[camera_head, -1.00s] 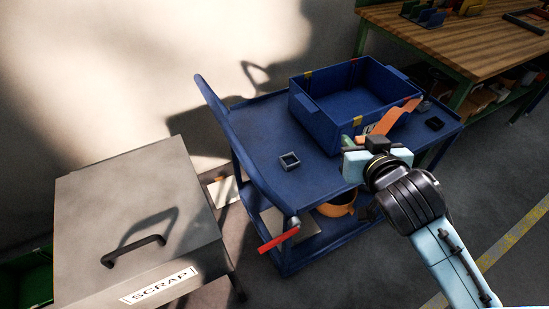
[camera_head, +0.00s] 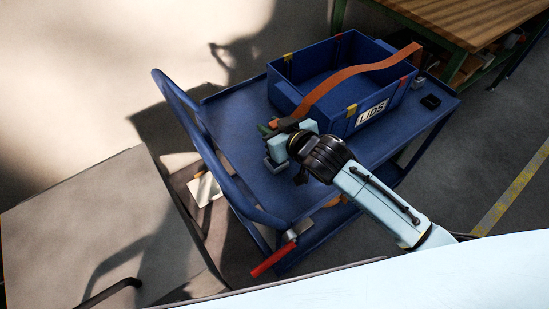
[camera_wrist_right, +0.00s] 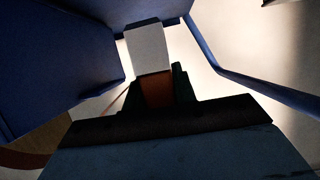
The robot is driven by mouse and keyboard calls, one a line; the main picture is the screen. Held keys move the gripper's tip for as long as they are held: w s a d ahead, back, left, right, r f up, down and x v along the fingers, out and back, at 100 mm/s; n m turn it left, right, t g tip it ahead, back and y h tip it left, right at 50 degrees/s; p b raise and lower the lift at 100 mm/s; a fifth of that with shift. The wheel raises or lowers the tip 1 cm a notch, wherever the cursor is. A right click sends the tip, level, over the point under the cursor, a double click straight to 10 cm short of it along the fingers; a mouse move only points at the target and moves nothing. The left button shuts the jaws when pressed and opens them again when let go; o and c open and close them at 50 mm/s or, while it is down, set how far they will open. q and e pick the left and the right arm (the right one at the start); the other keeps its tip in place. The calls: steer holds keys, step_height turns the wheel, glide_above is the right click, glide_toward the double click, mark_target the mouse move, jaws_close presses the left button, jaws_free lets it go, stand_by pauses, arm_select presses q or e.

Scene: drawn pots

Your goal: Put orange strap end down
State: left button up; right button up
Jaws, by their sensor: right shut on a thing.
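The orange strap (camera_head: 345,74) runs in a raised curve from my right gripper (camera_head: 277,128), across the open top of the blue crate (camera_head: 358,119), to the crate's right end. My right gripper is shut on the strap's near end, just left of the crate and above the cart top. In the right wrist view, a short orange piece of strap (camera_wrist_right: 157,90) shows between the dark fingers, with a pale block shape beyond it. The crate bears a LIDS label (camera_head: 371,111) and red and yellow tabs on its rim. My left gripper is not in view.
The blue cart (camera_head: 238,118) has free room on its left part. Its tall handle (camera_head: 190,125) stands at the left. A small black holder (camera_head: 430,101) sits right of the crate.

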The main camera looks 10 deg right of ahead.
step_height(320, 180, down, 4)
steer(key=shift+f+b, duration=0.1)
steer(key=shift+b, duration=0.4)
steer(key=shift+f, duration=0.25)
step_height(320, 180, down, 3)
steer(key=shift+f+b, duration=0.1)
steer(key=shift+b, duration=0.5)
steer(key=shift+f, duration=0.15)
steer(key=o, duration=1.1)
steer(key=shift+f, duration=0.1)
steer(key=shift+c, duration=0.2)
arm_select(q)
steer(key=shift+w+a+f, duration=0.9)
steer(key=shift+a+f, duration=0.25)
